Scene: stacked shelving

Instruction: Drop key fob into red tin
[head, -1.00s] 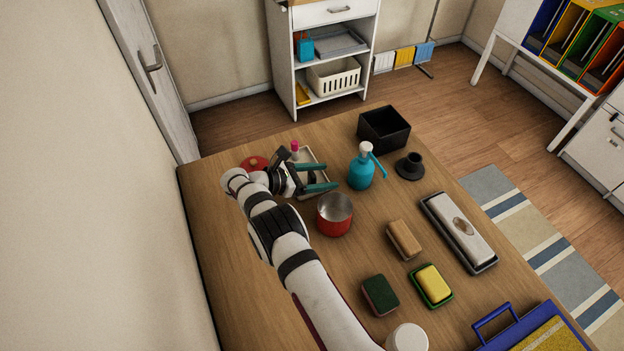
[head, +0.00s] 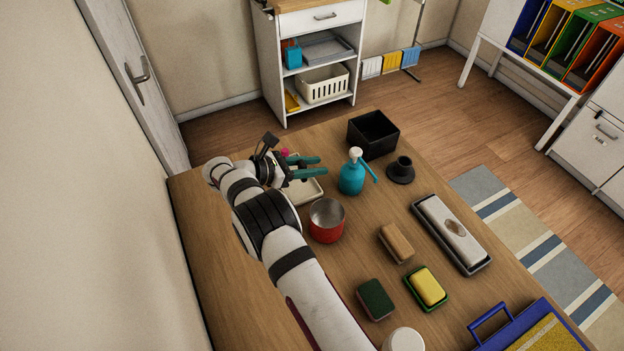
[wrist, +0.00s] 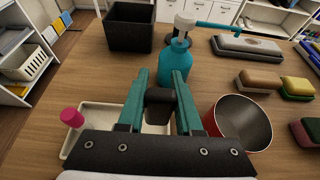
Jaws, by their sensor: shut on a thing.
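My gripper (head: 317,166) has teal fingers and is shut on a small dark key fob (wrist: 159,97), seen between the fingers in the wrist view. In the head view the fob cannot be made out. The gripper hangs above the pale tray (head: 311,191), which also shows below it in the wrist view (wrist: 91,118). The red tin (head: 327,232) stands open on the table, in front of the gripper in the head view. In the wrist view the tin (wrist: 262,137) is right of the fingers, and its visible inside looks empty.
A teal pump bottle (head: 351,179) stands close to the fingertips, with a black bin (head: 374,145) and a black stand (head: 401,172) beyond. A pink-topped item (wrist: 72,117) is at the tray.

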